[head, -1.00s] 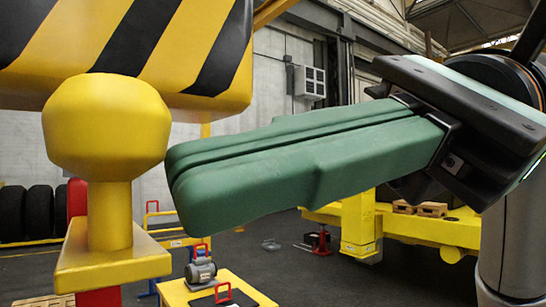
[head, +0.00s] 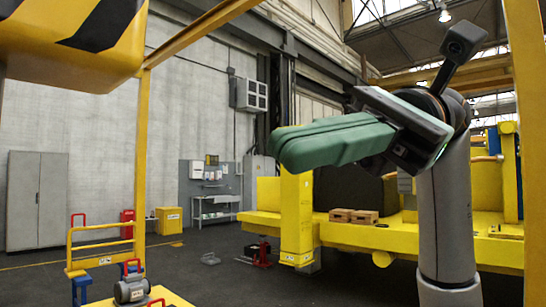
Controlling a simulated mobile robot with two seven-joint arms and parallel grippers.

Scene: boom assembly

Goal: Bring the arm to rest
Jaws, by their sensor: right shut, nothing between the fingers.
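My right gripper (head: 280,150) is in the right half of the head view, with its long green fingers pointing left. The fingers lie together, shut, with nothing between them. It hangs in free air in front of the grey wall and touches nothing. My right arm rises from the lower right to the dark wrist behind the fingers. My left gripper is not in view.
A yellow and black striped beam (head: 100,40) fills the upper left corner. Yellow posts (head: 142,160) frame the view. A yellow machine frame (head: 297,215) stands behind my arm. A small grey motor (head: 131,290) sits at the lower left.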

